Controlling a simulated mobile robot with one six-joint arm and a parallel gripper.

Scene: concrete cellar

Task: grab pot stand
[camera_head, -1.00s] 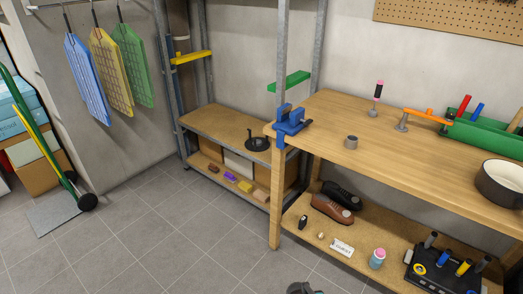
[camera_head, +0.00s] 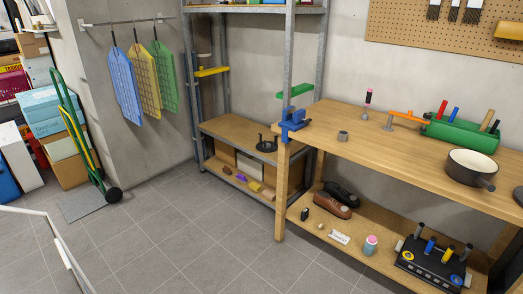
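The pot stand appears to be the black round piece with short upright prongs (camera_head: 266,146). It sits on the wooden middle shelf (camera_head: 232,130) of the metal rack, near that shelf's right end and left of the workbench. Nothing covers it from above in this view. My gripper is not in view.
The workbench (camera_head: 420,165) holds a blue vise (camera_head: 293,122), a pot (camera_head: 470,167) and a green toolbox (camera_head: 460,136). Shoes (camera_head: 333,205) lie on its lower shelf. A hand truck (camera_head: 88,150) stands left. A white frame (camera_head: 62,240) crosses the lower left. The tiled floor (camera_head: 190,230) has free room.

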